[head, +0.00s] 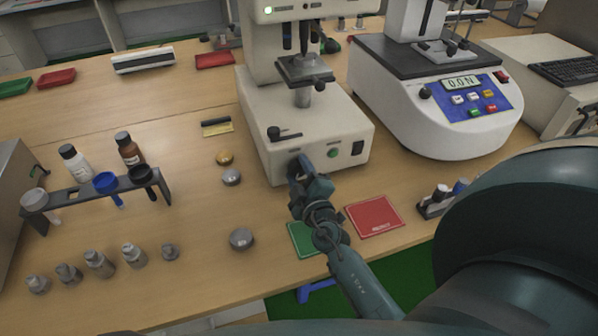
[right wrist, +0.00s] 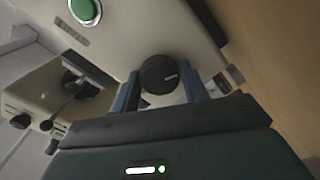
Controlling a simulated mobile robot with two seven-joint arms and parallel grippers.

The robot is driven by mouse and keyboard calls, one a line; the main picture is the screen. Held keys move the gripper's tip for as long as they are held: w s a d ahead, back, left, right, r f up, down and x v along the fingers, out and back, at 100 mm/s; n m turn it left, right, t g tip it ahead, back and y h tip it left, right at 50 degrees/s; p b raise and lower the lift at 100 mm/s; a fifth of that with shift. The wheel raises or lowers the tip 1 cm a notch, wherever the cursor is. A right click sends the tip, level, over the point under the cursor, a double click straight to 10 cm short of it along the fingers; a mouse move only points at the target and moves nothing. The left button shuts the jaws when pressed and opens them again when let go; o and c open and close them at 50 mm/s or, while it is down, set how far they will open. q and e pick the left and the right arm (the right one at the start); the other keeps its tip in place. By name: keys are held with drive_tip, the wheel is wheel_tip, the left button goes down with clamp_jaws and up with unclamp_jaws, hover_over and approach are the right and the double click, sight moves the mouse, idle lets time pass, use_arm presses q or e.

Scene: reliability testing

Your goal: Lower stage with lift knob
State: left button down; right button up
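The beige tester (head: 315,125) stands at the middle of the bench, with its small dark stage (head: 304,70) on a metal post under the machine head. A gap shows between the stage and the tip above it. My right gripper (head: 300,168) is at the tester's lower front face and hides the knob in the head view. In the right wrist view the round black knob (right wrist: 160,74), with a pale mark, sits between the two blue-grey fingers of my right gripper (right wrist: 159,88). I cannot tell whether they press on it. My left gripper is not in view.
A green button (head: 358,148) and black lever (head: 283,133) are on the tester. A force gauge (head: 440,110) stands to the right. Red (head: 374,216) and green (head: 303,238) mats lie near my right arm. A bottle rack (head: 85,196) and several metal weights (head: 98,263) are left.

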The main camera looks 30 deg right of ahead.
drive_tip(key=c, duration=0.5)
